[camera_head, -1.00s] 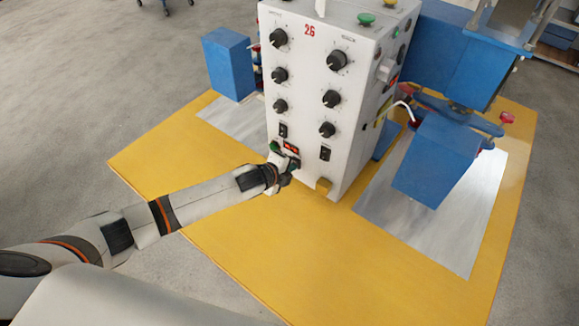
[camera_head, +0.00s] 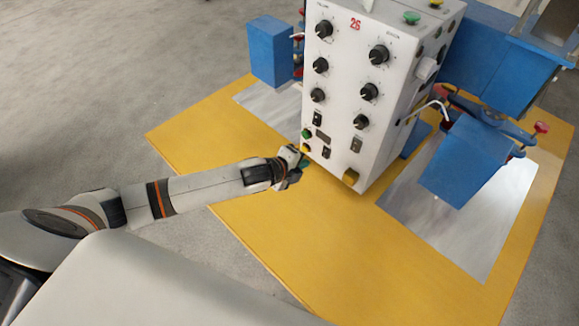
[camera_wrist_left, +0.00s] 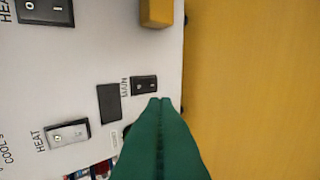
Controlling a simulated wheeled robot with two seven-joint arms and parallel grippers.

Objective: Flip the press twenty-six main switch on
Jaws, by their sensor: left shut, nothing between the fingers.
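The press twenty-six panel (camera_head: 341,92) is a white upright box marked with a red 26. The main switch (camera_wrist_left: 144,88), a small black rocker labelled MAIN, sits low on its front face beside a dark display (camera_wrist_left: 109,103). The switch also shows in the head view (camera_head: 326,153). My left gripper (camera_wrist_left: 160,100) is shut and empty, its green fingertips close to the switch's lower edge. I cannot tell whether they touch it. In the head view, the left gripper (camera_head: 304,164) is at the panel's lower left corner. My right gripper is not in view.
A HEAT rocker (camera_wrist_left: 68,134) and another black rocker (camera_wrist_left: 45,10) are nearby. A yellow block (camera_wrist_left: 156,13) juts from the panel's bottom edge. Black knobs cover the upper face. Blue machine parts (camera_head: 461,160) stand to the right. The yellow platform (camera_head: 265,225) in front is clear.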

